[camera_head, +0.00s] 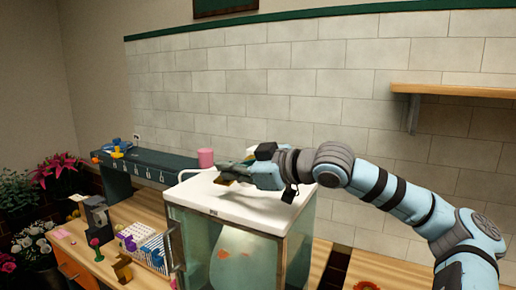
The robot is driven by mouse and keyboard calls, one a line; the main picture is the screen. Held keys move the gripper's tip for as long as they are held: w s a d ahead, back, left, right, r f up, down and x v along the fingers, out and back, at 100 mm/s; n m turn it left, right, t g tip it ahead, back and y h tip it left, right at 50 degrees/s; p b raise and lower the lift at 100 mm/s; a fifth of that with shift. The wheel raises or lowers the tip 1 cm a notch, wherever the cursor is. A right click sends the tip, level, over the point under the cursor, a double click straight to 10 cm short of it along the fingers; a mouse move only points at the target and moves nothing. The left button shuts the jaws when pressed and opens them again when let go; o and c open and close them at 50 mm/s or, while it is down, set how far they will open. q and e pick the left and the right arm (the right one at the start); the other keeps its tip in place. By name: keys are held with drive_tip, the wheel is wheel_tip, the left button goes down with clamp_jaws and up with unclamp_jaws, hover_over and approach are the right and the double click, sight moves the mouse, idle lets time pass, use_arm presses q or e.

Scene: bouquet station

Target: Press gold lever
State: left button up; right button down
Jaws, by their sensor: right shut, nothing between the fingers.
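My right arm comes in from the right, and its gripper (230,170) is over the white top (245,208) of a glass-sided box. The gripper is shut and empty, pointing left. A small gold piece (222,182), which looks like the gold lever, shows just below the fingertips. The gripper partly hides it, and I cannot tell whether they touch or whether the lever is down. My left gripper is not in view.
A pink cylinder (206,158) stands behind the box's left back corner. A dark green bench (150,165) with hooks is at the back left. A white rack (150,247) with colourful items stands left of the box. Flowers (62,168) are at far left.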

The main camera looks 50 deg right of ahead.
drive_tip(key=b+v, duration=0.1)
drive_tip(key=b, duration=0.1)
drive_tip(key=b+v, duration=0.1)
drive_tip(key=b, duration=0.1)
drive_tip(key=b+v, duration=0.2)
drive_tip(key=shift+s+a+r, duration=0.1)
drive_tip(key=shift+a+r, duration=0.15)
drive_tip(key=shift+r, duration=0.15)
use_arm(q)
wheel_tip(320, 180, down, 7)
drive_tip(key=b, duration=0.2)
use_arm(e)
drive_tip(key=r+v, duration=0.1)
drive_tip(key=v, duration=0.5)
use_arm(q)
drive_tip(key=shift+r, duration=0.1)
